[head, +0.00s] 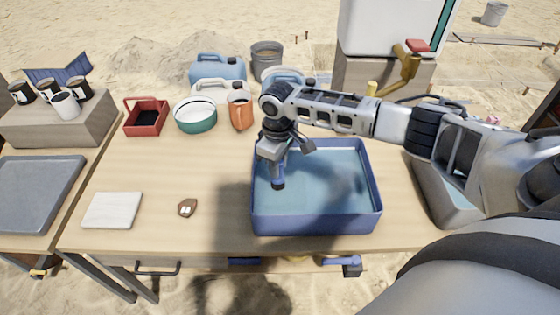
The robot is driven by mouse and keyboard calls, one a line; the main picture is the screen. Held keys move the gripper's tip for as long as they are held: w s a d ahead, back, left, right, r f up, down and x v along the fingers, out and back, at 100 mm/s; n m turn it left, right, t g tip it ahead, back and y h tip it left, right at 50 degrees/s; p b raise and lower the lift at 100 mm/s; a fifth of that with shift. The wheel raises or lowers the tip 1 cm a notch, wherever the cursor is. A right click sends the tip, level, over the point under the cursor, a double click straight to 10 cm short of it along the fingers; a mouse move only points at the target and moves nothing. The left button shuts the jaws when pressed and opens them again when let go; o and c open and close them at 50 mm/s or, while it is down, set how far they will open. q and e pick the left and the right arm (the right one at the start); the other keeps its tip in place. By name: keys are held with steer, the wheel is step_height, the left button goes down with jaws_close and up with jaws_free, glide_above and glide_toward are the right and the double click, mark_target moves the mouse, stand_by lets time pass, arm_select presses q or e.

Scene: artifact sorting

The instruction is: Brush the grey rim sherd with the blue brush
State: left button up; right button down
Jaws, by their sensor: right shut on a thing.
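My right gripper (272,158) is above the left part of the blue basin (318,222). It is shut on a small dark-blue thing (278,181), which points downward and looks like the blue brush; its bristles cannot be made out. A small brownish piece with pale marks (187,208) lies on the table left of the basin, apart from the gripper. I cannot tell whether it is the grey rim sherd, and no clearly grey sherd shows. My left gripper is not in view.
A white slab (112,210) lies at the table's front left. A red box (146,117), a green-white bowl (195,115) and an orange mug (240,112) stand at the back. A grey tray (38,193) lies farther left. The table's middle left is clear.

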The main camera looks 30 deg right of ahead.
steer(key=shift+s+d+p, duration=0.2)
steer(key=shift+d+p, duration=0.1)
steer(key=shift+d, duration=0.7)
steer(key=shift+s+d+p, duration=0.2)
steer(key=shift+d+p, duration=0.1)
steer(key=shift+d, duration=0.7)
steer(key=shift+w+a, duration=0.25)
steer(key=shift+a, duration=0.8)
steer(key=shift+w+a, duration=0.2)
steer(key=shift+a, duration=0.85)
steer(key=shift+s+d, duration=0.25)
steer(key=shift+d, duration=0.8)
steer(key=shift+s+d, duration=0.2)
steer(key=shift+d, duration=0.85)
steer(key=shift+w+a, duration=0.2)
steer(key=shift+a, duration=0.85)
steer(key=shift+w+a, duration=0.2)
steer(key=shift+a, duration=0.85)
steer(key=shift+s+d, duration=0.2)
steer(key=shift+d, duration=0.8)
steer(key=shift+s+d, duration=0.15)
steer(key=shift+d, duration=0.85)
